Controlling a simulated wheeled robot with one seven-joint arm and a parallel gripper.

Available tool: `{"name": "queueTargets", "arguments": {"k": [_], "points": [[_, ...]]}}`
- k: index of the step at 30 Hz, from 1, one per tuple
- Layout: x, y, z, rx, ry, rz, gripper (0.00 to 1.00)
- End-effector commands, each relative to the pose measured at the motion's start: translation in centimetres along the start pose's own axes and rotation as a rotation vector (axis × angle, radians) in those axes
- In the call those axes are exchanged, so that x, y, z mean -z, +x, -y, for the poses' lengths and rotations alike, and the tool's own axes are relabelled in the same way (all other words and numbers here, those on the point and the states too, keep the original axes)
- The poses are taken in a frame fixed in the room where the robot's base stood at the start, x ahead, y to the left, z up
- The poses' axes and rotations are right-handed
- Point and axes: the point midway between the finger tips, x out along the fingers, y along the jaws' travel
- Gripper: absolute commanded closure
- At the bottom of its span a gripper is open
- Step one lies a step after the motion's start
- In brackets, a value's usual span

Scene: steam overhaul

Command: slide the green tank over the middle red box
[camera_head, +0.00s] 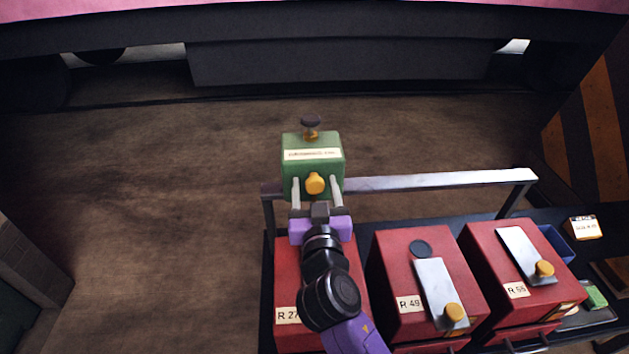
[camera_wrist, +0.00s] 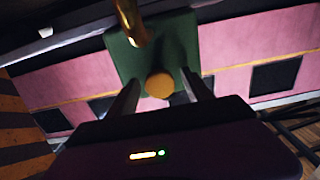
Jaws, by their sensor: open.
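The green tank (camera_head: 300,143) has a pale label, a yellow knob (camera_head: 315,183) on its near face and a dark cap on top. It stands beyond the left red box; I cannot tell what supports it. My gripper (camera_head: 316,187) is open, with one finger on each side of the knob; contact cannot be told. The wrist view shows the tank (camera_wrist: 183,40) and its knob (camera_wrist: 160,86) between the fingers. The middle red box (camera_head: 390,260), labelled R 49, has a dark round spot on top and a silver plate with a yellow knob.
The left red box (camera_head: 287,262) is partly hidden by my arm. The right red box (camera_head: 480,245) has a silver plate and knob. A metal rail (camera_head: 440,183) runs behind the boxes. A blue bin (camera_head: 556,243) and a labelled block (camera_head: 583,228) lie at right.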

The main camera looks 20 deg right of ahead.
Motion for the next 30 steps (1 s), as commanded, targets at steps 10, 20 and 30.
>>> {"name": "queueTargets", "arguments": {"k": [10,20,30], "points": [[-0.02,0.77,-0.01,0.000,0.000,0.000,0.41],[-0.02,0.74,-0.01,0.000,0.000,0.000,0.98],[0.01,0.73,-0.35,0.000,0.000,0.000,1.00]]}}
